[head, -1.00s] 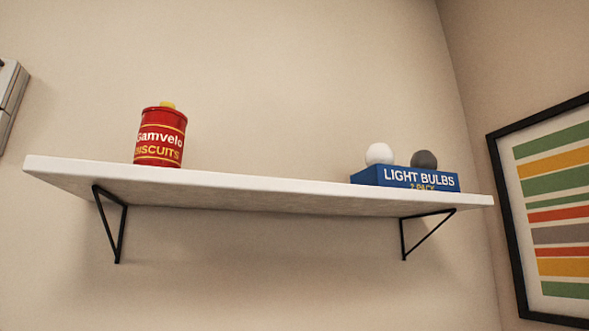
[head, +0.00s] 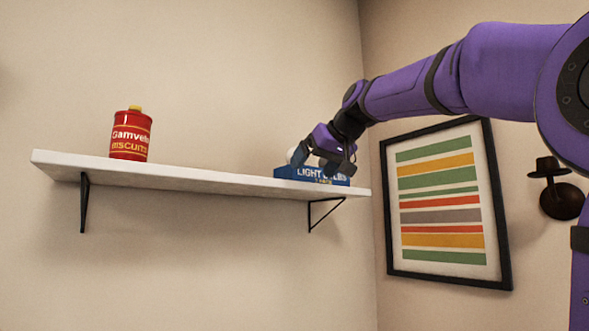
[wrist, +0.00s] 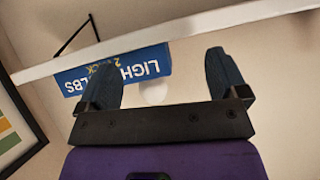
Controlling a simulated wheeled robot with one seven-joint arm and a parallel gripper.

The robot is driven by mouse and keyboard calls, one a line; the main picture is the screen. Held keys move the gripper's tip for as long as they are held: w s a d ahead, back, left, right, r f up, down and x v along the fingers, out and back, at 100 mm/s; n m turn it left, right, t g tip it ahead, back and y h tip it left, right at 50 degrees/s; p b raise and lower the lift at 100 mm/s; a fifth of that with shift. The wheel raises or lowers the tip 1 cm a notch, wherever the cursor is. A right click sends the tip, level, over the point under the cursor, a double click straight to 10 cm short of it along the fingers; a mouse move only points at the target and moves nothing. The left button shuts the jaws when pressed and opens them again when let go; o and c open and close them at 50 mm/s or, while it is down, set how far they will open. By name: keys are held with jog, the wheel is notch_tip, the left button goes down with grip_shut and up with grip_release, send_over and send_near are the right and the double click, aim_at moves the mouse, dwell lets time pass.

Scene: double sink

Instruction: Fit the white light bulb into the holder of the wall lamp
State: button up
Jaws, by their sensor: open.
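The white light bulb (head: 291,156) sits at the left end of the blue light-bulb box (head: 284,173) on the wall shelf, partly hidden by my gripper. My gripper (head: 334,166) is open at the box, its fingers in front of it. In the wrist view, where the box (wrist: 146,66) appears upside down, the white bulb (wrist: 154,93) shows between the spread fingers of my gripper (wrist: 165,75); I cannot tell how deep. The dark bulb is hidden now. A dark brown wall lamp (head: 561,200) is on the right wall; its holder is hard to make out.
The white shelf (head: 200,179) has black brackets and a red biscuit tin (head: 131,136) at its left. A framed striped picture (head: 440,215) hangs on the right wall, below my arm. The shelf is clear between tin and box.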

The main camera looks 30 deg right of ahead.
jog(key=w+d+r+t, duration=0.1)
jog(key=w+d+r, duration=0.1)
jog(key=r, duration=0.3)
jog(key=w+d+r+t, duration=0.1)
jog(key=w+d+r, duration=0.15)
jog(key=r, duration=0.25)
jog(key=shift+n+h, duration=0.3)
jog(key=x, duration=0.5)
jog(key=shift+s+f, duration=0.1)
jog(key=shift+f, duration=0.1)
jog(key=x, duration=0.5)
jog(key=shift+a+f, duration=0.2)
jog(key=shift+a, duration=0.1)
jog(key=c, duration=0.8)
